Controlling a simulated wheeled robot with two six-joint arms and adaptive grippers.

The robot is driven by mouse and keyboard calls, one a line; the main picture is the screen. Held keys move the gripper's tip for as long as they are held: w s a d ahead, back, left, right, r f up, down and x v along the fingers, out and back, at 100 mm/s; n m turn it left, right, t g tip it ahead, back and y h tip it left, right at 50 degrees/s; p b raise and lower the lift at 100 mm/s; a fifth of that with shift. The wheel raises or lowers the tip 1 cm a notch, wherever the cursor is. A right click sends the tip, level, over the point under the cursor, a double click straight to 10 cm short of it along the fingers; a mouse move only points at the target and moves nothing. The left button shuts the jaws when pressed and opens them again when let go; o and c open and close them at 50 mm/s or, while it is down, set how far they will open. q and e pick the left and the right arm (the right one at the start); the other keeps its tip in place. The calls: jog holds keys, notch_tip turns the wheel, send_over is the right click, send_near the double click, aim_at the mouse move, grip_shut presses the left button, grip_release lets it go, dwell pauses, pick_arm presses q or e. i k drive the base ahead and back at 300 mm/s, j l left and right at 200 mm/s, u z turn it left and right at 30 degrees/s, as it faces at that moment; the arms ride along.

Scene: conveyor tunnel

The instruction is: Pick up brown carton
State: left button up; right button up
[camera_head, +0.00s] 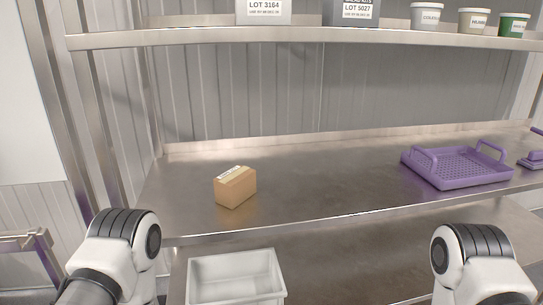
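A small brown carton (235,189) with a pale label on its top sits upright on the left part of the metal shelf (310,190). Nothing touches it. Links of my two arms show at the lower left and lower right edges, in front of the shelf. Neither gripper is in the picture.
A purple basket (457,166) with handles stands on the right of the same shelf, with another purple item (533,161) beside it. A white bin (236,278) sits lower in front. An upper shelf (290,39) holds boxes and tubs. The shelf middle is clear.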

aim_at(232, 188)
jog(key=l+u, duration=0.2)
jog(key=l, duration=0.35)
jog(key=k+l+u, duration=0.2)
jog(key=l, duration=0.3)
jog(key=l+u, duration=0.2)
jog(key=l, duration=0.3)
